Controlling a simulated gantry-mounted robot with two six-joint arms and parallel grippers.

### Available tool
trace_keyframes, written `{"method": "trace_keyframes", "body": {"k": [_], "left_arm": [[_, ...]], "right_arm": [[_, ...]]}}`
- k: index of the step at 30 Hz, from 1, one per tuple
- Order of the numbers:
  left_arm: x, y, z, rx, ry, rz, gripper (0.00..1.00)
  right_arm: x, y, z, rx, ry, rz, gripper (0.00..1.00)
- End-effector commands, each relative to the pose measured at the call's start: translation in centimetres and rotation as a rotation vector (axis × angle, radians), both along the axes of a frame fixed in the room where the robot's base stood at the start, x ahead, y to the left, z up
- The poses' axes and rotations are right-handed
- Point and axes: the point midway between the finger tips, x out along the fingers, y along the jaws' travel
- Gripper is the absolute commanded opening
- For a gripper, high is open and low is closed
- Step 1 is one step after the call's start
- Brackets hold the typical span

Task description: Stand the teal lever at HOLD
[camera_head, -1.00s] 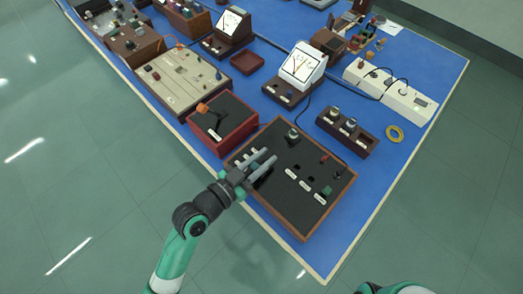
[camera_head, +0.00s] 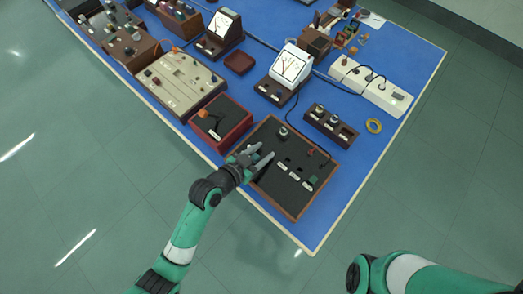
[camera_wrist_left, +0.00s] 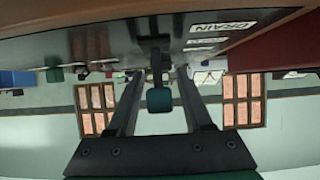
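The teal lever (camera_wrist_left: 159,99) shows in the left wrist view as a dark stem with a teal block-shaped end. It sits between the two fingers of my left gripper (camera_wrist_left: 157,78), with space on both sides. The gripper is open. In the head view, my left gripper (camera_head: 265,152) is over the left side of a black panel in a wooden frame (camera_head: 292,213), and the lever there is hidden by the gripper. Labels, one reading DRAIN (camera_wrist_left: 208,28), are beside the lever; the others are hard to read. My right gripper is out of view.
The black panel also carries a round knob (camera_head: 283,131), a red-tipped lever (camera_head: 310,152) and a green block (camera_head: 313,180). A red box with an orange-ended lever (camera_head: 203,114) stands close on the left. A white meter (camera_head: 291,66) stands behind. Blue tabletop is free at the right.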

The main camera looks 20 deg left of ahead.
Motion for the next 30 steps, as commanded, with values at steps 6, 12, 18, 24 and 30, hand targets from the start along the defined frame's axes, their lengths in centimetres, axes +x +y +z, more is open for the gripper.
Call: {"method": "trace_keyframes", "body": {"k": [6,12,18,24,30], "left_arm": [[0.0,0.0,0.0,0.000,0.000,0.000,0.57],[-0.7,0.3,0.5,0.000,0.001,0.000,0.57],[-4.1,1.6,2.6,0.000,0.001,0.003,0.57],[-7.9,3.1,4.7,0.000,0.002,0.003,0.57],[-9.5,3.7,5.5,0.001,0.001,0.001,0.57]], "right_arm": [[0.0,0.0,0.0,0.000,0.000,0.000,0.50],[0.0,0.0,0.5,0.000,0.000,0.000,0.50],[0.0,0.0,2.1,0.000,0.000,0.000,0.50],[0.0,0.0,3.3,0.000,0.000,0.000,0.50],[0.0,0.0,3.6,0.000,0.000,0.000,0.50]]}}
